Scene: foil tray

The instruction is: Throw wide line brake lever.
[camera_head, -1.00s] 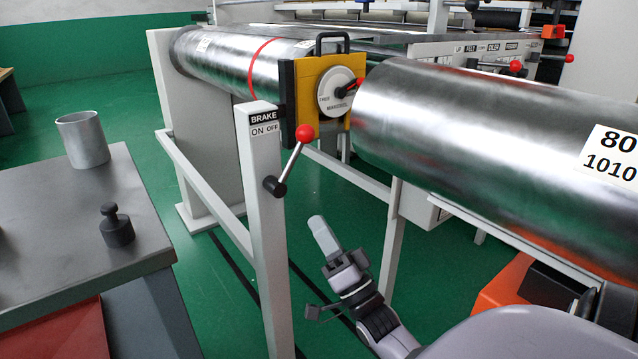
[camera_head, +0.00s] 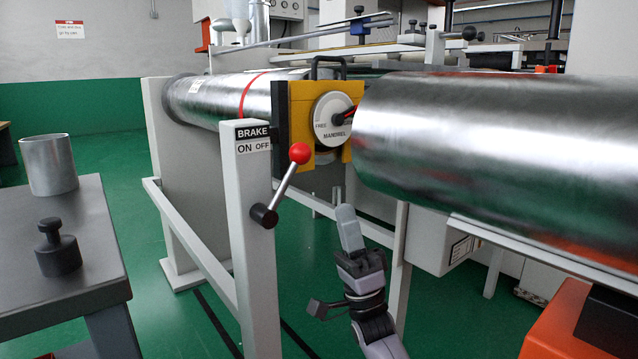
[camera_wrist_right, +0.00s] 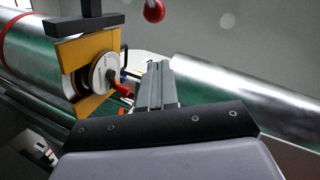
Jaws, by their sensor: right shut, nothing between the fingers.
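The brake lever (camera_head: 286,180) is a silver rod with a red ball knob (camera_head: 299,153) and a black pivot (camera_head: 263,215). It sits on a grey post (camera_head: 252,250) under a BRAKE ON OFF label (camera_head: 252,139). The rod tilts up and to the right, its knob on the OFF side. My right gripper (camera_head: 347,216) is shut and empty, to the right of the lever and apart from it, pointing up. In the right wrist view the shut fingers (camera_wrist_right: 157,85) point forward, and a red ball (camera_wrist_right: 153,10) shows at the top. My left gripper is not in view.
A yellow MANDREL block with a dial (camera_head: 333,118) stands behind the lever between two foil rolls; the nearer roll (camera_head: 480,150) is at right. A grey table (camera_head: 95,215) with a metal cup (camera_head: 48,164) and a black weight (camera_head: 57,247) stands at left.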

